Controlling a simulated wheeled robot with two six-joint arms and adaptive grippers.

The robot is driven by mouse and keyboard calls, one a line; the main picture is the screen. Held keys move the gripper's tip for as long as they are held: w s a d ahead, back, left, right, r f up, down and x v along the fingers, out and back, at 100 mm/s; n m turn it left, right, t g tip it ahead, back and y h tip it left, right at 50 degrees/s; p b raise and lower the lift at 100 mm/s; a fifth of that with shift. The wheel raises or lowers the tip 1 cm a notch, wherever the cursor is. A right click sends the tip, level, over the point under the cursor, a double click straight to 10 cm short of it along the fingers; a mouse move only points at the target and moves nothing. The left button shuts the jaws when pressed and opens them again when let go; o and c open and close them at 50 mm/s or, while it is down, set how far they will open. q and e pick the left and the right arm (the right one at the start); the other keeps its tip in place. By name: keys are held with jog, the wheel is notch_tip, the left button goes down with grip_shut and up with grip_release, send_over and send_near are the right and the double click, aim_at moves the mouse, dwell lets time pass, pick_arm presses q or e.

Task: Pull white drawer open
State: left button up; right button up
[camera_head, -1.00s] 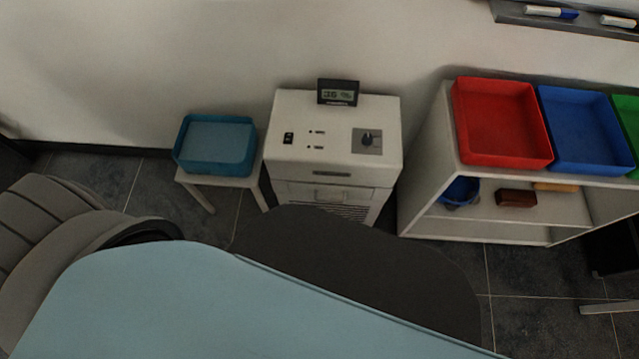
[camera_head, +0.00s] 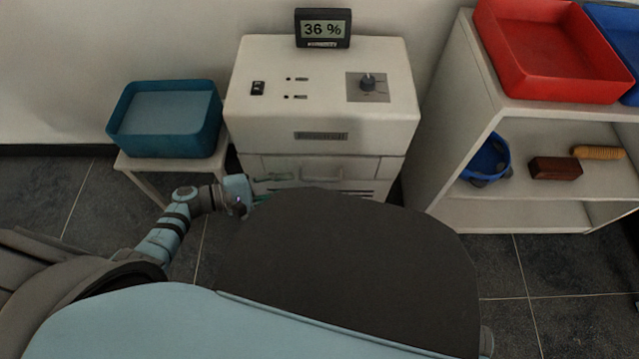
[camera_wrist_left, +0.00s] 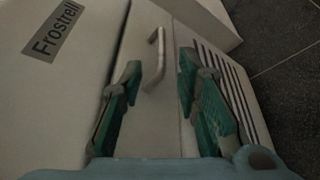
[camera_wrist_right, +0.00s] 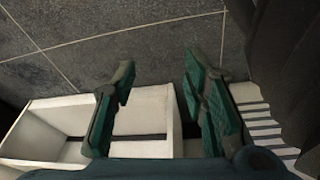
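The white cabinet (camera_head: 320,95) stands against the wall. Its white drawer (camera_head: 375,168) is below the top section and looks shut. In the left wrist view, the drawer front (camera_wrist_left: 150,120) carries a metal bar handle (camera_wrist_left: 157,58). My left gripper (camera_wrist_left: 160,66) is open, with its green fingers on either side of the handle in that picture; I see no clear contact. In the head view, my left gripper (camera_head: 259,197) is low at the cabinet's front left, partly hidden. My right gripper (camera_wrist_right: 160,67) is open and empty above the floor, outside the head view.
A blue-green bin (camera_head: 165,120) sits on a small stool (camera_head: 140,163) left of the cabinet. A white shelf (camera_head: 447,120) with a red tray (camera_head: 550,50) stands to the right. A display (camera_head: 323,28) is on the cabinet. White shelving (camera_wrist_right: 150,110) is below my right gripper.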

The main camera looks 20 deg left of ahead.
aim_at(315, 181)
pick_arm(q)
jog(key=b+x, duration=0.2)
jog(key=x, duration=0.7)
jog(key=shift+w+d+f, duration=0.15)
jog(key=shift+f, duration=0.1)
jog(key=shift+w+d, duration=0.15)
jog(key=shift+d, duration=0.15)
pick_arm(e)
jog(key=v, duration=0.4)
jog(key=w+v, duration=0.1)
jog(key=v, duration=0.1)
jog(key=shift+a, duration=0.2)
pick_arm(q)
grip_shut()
